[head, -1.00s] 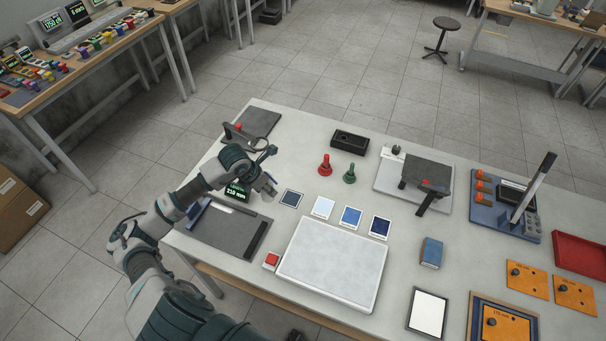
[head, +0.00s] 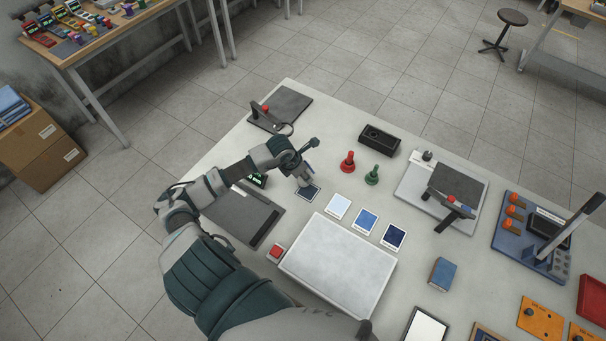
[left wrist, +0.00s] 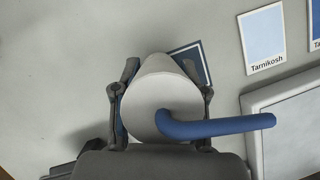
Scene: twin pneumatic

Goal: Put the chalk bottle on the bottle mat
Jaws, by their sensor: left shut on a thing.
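The chalk bottle (left wrist: 158,85) is pale, rounded and has a blue curved spout (left wrist: 215,126). My left gripper (left wrist: 160,100) is shut around it, one finger on each side. In the head view my left gripper (head: 303,176) is over a small dark blue square mat with a pale border (head: 309,194), likely the bottle mat. This mat also shows in the left wrist view (left wrist: 199,62), partly hidden behind the bottle. I cannot tell whether the bottle touches it. My right gripper is not in view.
Three blue-toned cards (head: 365,220) lie to the right of the dark mat. A large white board (head: 338,265) lies in front, with a red button (head: 276,251) beside it. Red (head: 348,162) and green (head: 372,175) handled stamps stand behind. A dark grey tray (head: 240,217) lies left.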

